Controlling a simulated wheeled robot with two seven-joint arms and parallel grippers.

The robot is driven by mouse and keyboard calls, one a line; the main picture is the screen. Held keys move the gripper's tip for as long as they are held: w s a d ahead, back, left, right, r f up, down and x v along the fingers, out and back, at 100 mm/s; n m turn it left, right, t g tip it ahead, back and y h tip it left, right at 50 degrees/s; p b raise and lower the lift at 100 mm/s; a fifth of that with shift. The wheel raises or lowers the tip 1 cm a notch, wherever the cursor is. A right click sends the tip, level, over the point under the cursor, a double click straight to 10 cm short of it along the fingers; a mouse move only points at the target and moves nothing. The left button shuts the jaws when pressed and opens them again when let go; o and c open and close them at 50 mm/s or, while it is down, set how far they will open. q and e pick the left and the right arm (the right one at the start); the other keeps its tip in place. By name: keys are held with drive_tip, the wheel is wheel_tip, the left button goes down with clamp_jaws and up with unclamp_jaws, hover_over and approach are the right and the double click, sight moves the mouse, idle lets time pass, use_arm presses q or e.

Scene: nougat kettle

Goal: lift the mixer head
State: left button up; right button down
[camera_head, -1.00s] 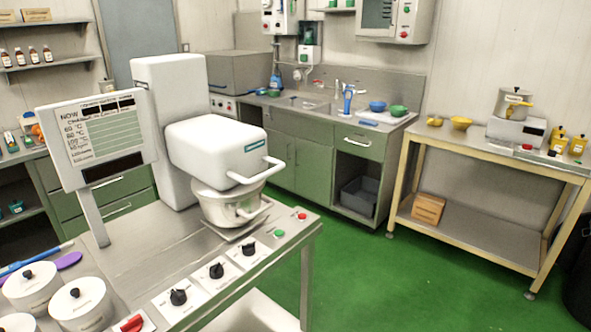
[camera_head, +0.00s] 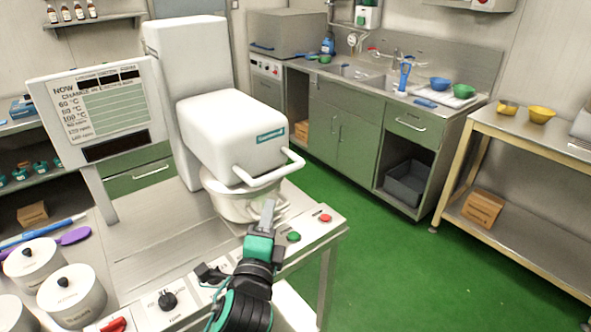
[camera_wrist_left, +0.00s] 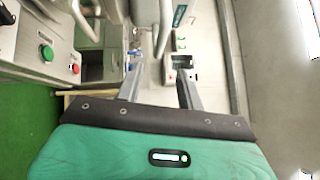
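The white mixer head (camera_head: 232,130) is down over its bowl (camera_head: 240,204) on the steel bench. Its pale handle bar (camera_head: 268,176) juts out from the front, below a teal label. My left gripper (camera_head: 268,212) is in front of the bowl and just below the handle, its fingers pointing up towards it. In the left wrist view the two fingers of the left gripper (camera_wrist_left: 160,80) are apart with nothing clearly between them. I cannot tell from this whether a finger touches the handle. My right gripper is not in view.
A control panel with a green button (camera_head: 293,237), a red button (camera_head: 325,218) and a black knob (camera_head: 167,300) runs along the bench's front edge. A display board (camera_head: 105,110) stands left of the mixer. White lidded pots (camera_head: 72,293) are at lower left. Green floor is clear to the right.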

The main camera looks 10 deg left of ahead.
sight(278, 171)
use_arm(q)
drive_tip(key=w+p, duration=0.1)
drive_tip(key=w, duration=0.3)
drive_tip(key=w+a+r+p, duration=0.1)
drive_tip(key=w, duration=0.3)
drive_tip(key=w+p, duration=0.1)
drive_tip(key=w, duration=0.4)
drive_tip(key=shift+w+a+r, duration=0.1)
drive_tip(key=shift+a+r, duration=0.25)
drive_tip(key=shift+r, duration=0.05)
clamp_jaws()
